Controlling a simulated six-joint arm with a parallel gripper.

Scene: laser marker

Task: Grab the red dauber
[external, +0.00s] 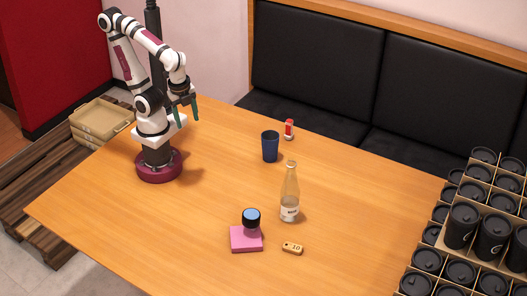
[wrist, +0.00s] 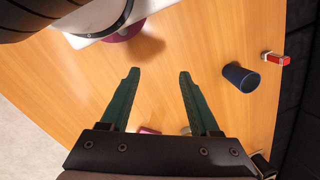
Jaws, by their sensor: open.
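The red dauber (external: 289,129), small and red with white parts, stands at the far edge of the table behind the blue cup. It also shows in the wrist view (wrist: 277,59) at the upper right, beyond the cup. My gripper (external: 187,113) hangs above the table at the left, well apart from the dauber. In the wrist view its two green fingers (wrist: 158,74) are spread with only bare table between them. It is open and empty.
A dark blue cup (external: 270,146) stands close to the dauber; it also shows in the wrist view (wrist: 240,77). A glass bottle (external: 290,192), a pink block (external: 246,239) with a dark, blue-topped object and a wooden tag (external: 292,248) are nearer the front. Black lidded cups (external: 462,226) fill racks at right.

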